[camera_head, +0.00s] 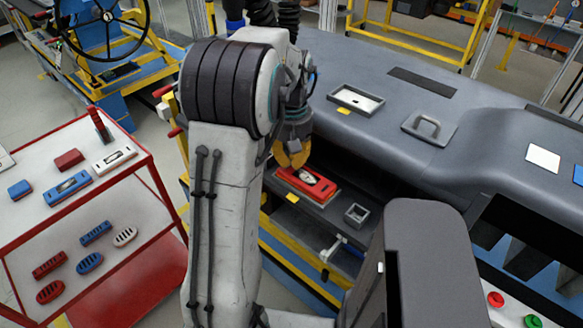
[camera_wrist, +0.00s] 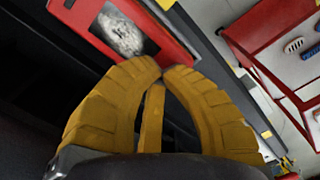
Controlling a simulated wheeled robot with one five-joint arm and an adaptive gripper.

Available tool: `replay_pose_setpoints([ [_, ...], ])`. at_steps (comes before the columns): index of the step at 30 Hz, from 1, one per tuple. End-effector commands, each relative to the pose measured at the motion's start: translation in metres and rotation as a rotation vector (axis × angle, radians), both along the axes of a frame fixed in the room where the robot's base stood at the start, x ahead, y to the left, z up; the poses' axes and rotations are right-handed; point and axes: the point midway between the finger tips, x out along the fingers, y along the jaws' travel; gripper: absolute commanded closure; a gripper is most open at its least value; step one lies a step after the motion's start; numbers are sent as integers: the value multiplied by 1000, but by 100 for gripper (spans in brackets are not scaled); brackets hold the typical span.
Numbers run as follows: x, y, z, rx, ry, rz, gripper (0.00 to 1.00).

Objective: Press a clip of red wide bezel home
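The red wide bezel (camera_head: 318,191) lies on the dark ledge of the dashboard module, with a dark inset and a pale oval in its middle. In the wrist view the red bezel (camera_wrist: 177,40) fills the upper left, partly cut off by the frame. My gripper (camera_head: 297,166) is over its far-left end in the head view. In the wrist view the yellow fingers of my gripper (camera_wrist: 163,68) come together at the tips, with nothing seen between them. The tips are close to the bezel's edge; I cannot tell whether they touch it. No separate clip can be made out.
A square grey socket (camera_head: 356,214) is right of the bezel. A framed recess (camera_head: 356,99) and a handled panel (camera_head: 429,127) are on the dashboard top. A red-framed cart (camera_head: 150,165) at left carries several red, blue and white parts. A dark seat-like block (camera_head: 425,255) stands at front.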

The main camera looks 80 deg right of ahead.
Motion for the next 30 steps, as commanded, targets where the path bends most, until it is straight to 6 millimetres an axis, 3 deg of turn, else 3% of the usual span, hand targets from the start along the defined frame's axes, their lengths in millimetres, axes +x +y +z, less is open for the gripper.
replay_pose_setpoints([
  [30,0,0,-13,0,0,0,100],
])
